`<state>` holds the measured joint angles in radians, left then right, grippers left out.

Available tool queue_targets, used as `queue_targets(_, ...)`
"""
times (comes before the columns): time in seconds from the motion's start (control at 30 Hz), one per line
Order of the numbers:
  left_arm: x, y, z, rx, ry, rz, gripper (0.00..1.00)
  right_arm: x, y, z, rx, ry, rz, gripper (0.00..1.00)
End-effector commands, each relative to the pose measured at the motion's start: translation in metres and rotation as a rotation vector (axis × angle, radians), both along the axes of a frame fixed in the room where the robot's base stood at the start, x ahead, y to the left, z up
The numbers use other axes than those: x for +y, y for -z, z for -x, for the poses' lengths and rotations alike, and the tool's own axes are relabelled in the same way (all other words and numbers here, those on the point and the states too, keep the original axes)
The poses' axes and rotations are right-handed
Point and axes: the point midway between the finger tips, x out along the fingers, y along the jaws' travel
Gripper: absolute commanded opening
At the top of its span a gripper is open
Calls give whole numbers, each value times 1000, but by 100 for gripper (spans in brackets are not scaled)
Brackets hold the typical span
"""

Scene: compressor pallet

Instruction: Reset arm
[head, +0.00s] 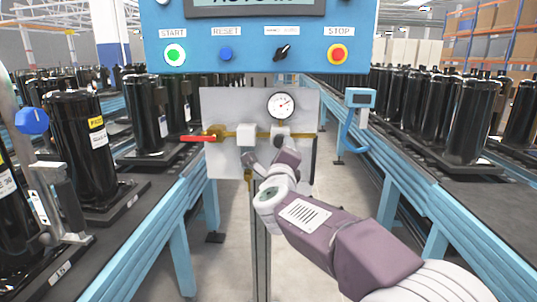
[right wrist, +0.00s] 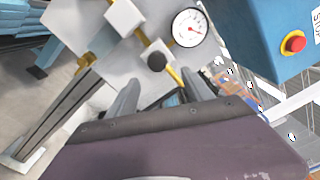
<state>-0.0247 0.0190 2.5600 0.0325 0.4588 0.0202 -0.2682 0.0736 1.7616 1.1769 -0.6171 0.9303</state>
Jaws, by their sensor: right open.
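My right gripper (head: 268,160) reaches in front of a pale valve panel (head: 225,105) in the head view. In the right wrist view my right gripper (right wrist: 161,80) shows two grey fingers spread apart with nothing held between them. A black round knob (right wrist: 156,62) on the brass pipe shows just beyond the fingertips; I cannot tell whether they touch it. Above the panel is a blue control box (head: 260,57) with a green START button (head: 175,54), a blue RESET button (head: 226,54), a black selector (head: 282,52) and a red STOP button (head: 338,54). My left gripper is not in view.
A pressure gauge (head: 281,105) and a red valve handle (head: 198,139) are on the panel. Black compressors stand on the left conveyor (head: 150,210) and right conveyor (head: 425,165). A blue-knobbed fixture (head: 32,121) stands at far left. A blue handheld device (head: 360,98) hangs right of the panel.

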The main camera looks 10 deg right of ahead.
Motion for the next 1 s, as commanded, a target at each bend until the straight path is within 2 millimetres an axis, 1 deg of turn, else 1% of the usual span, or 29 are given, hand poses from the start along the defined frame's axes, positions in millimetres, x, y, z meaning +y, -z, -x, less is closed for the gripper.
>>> queue_targets(0.03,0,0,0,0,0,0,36,-17,0,1,1,32,1,59)
queue_targets(0.07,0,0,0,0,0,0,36,-29,10,3,22,52,11,59)
queue_targets(0.1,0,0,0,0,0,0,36,-42,33,7,77,57,74,59)
queue_targets(0.17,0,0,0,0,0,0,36,-41,80,12,214,-25,230,59)
queue_targets(0.2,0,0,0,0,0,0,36,-34,112,17,315,-103,344,59)
queue_targets(0.27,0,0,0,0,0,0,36,-24,162,32,463,-233,505,59)
queue_targets(0.3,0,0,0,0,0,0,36,-17,195,47,560,-327,609,59)
queue_targets(0.37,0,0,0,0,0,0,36,-8,240,73,693,-475,750,59)
queue_targets(0.4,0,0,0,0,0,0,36,-3,268,94,773,-577,838,59)
queue_targets(0.47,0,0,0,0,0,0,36,2,302,125,875,-724,951,59)
queue_targets(0.5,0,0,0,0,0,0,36,4,322,147,935,-820,1017,59)
queue_targets(0.57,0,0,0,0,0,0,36,6,346,177,1009,-959,1106,59)
queue_targets(0.6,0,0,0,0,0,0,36,7,359,197,1049,-1049,1161,59)
queue_targets(0.67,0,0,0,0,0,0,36,7,376,227,1102,-1188,1239,59)
queue_targets(0.7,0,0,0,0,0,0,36,6,385,247,1133,-1283,1290,59)
queue_targets(0.73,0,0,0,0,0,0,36,4,391,262,1154,-1356,1326,59)
queue_targets(0.77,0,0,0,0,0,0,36,2,396,276,1171,-1434,1367,59)
queue_targets(0.8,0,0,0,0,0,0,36,-1,401,295,1188,-1555,1429,59)
queue_targets(0.83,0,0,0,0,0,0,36,-3,402,306,1182,-1648,1477,59)
queue_targets(0.9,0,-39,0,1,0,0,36,-2,361,303,1168,-1644,1492,59)
queue_targets(0.97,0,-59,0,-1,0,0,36,-2,342,302,1168,-1642,1491,59)
queue_targets(1.0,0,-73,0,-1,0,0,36,-2,328,302,1168,-1641,1490,59)
